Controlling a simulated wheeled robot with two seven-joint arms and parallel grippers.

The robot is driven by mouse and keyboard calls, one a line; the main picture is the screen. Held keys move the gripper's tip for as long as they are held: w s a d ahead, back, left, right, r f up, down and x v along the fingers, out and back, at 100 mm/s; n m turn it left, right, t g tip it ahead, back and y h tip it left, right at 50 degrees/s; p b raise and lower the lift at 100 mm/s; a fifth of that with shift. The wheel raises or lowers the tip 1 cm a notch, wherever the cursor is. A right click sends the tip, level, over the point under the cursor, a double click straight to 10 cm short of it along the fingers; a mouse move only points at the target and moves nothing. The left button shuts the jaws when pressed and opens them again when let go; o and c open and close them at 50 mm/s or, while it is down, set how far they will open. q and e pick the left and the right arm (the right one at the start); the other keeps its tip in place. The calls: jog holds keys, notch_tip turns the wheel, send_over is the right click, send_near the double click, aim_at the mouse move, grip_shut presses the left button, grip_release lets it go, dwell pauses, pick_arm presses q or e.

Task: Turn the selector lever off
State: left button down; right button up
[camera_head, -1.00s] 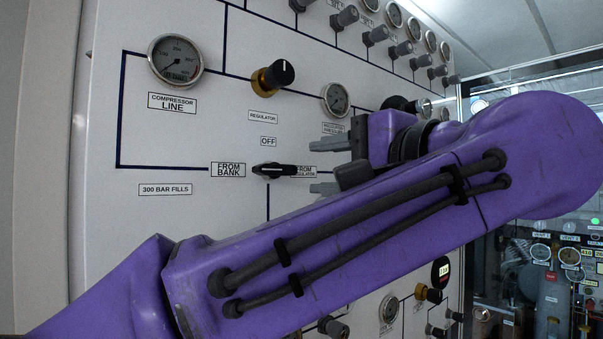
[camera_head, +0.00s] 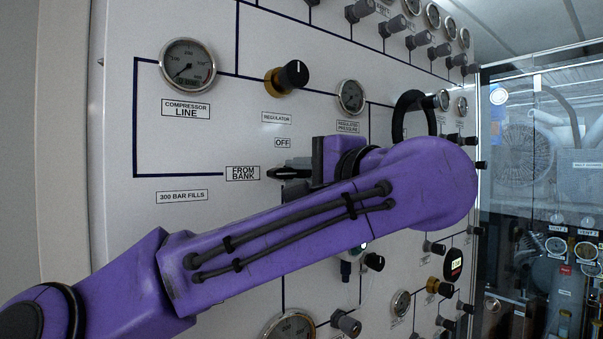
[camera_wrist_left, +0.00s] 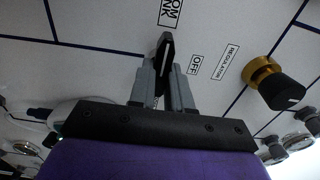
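The selector lever (camera_head: 286,173) is a black pointed handle on the white panel, below the OFF label (camera_head: 283,143). It lies roughly level, its visible tip pointing left at the FROM BANK label (camera_head: 243,173). My left gripper (camera_head: 296,175) is at the lever, partly hidden by my purple arm. In the left wrist view the lever (camera_wrist_left: 166,45) lies between the two grey fingers (camera_wrist_left: 166,78), which are close against its sides. The lever's right part and the label there are hidden in the head view. My right gripper is not in view.
The regulator knob (camera_head: 287,76) sticks out above the lever, with the compressor line gauge (camera_head: 187,66) to its left and the regulator pressure gauge (camera_head: 351,97) to its right. More knobs and gauges line the panel's top and lower right. The panel left of FROM BANK is flat and clear.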

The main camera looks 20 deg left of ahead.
pick_arm(q)
jog(key=m+b, duration=0.2)
jog(key=m, duration=0.1)
jog(key=shift+f+m, duration=0.1)
jog(key=shift+m, duration=0.3)
jog(key=m+b, duration=0.1)
jog(key=m, duration=0.3)
jog(key=shift+m+b, duration=0.3)
jog(key=m, duration=0.4)
jog(key=shift+m+b, duration=0.3)
jog(key=shift+b, duration=0.05)
jog(key=m, duration=0.4)
jog(key=shift+r+m, duration=0.2)
jog(key=shift+m, duration=0.1)
jog(key=c, duration=1.1)
grip_release()
jog(key=shift+o, duration=0.2)
